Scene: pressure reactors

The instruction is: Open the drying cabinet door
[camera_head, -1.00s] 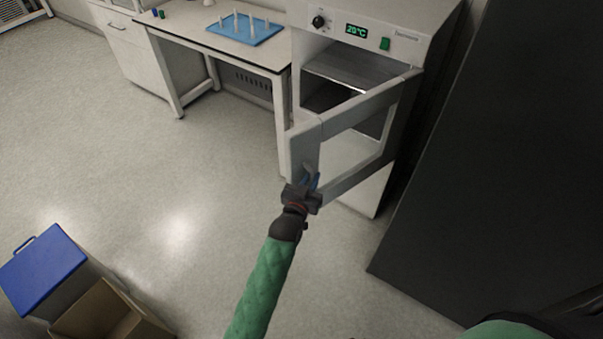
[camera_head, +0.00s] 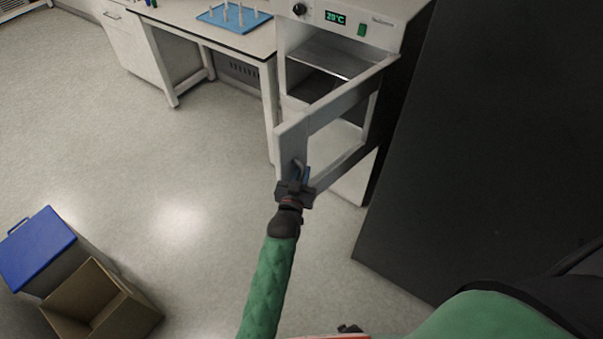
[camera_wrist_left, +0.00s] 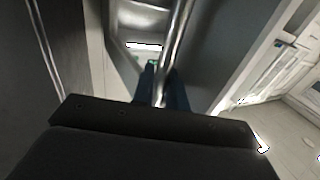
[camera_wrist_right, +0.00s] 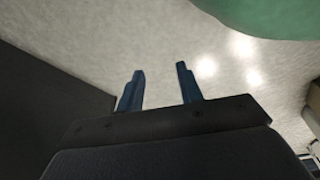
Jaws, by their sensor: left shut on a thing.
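The drying cabinet (camera_head: 352,8) is white with a green 20°C display, and its inside with metal shelves (camera_head: 335,60) shows. Its framed door (camera_head: 293,137) stands swung open toward me, hinged on the right. My left gripper (camera_head: 297,178) is shut on the door handle (camera_head: 297,167) at the door's free edge. In the left wrist view the metal handle bar (camera_wrist_left: 176,50) runs between the blue fingers (camera_wrist_left: 160,85). My right gripper (camera_wrist_right: 160,88) shows in the right wrist view, its blue fingers apart with only floor behind them.
A tall dark panel (camera_head: 480,130) stands close on the right. A white table (camera_head: 222,36) with a blue peg rack (camera_head: 234,15) is left of the cabinet. A blue-lidded bin (camera_head: 38,248) and an open cardboard box (camera_head: 100,302) stand at lower left. The floor between is clear.

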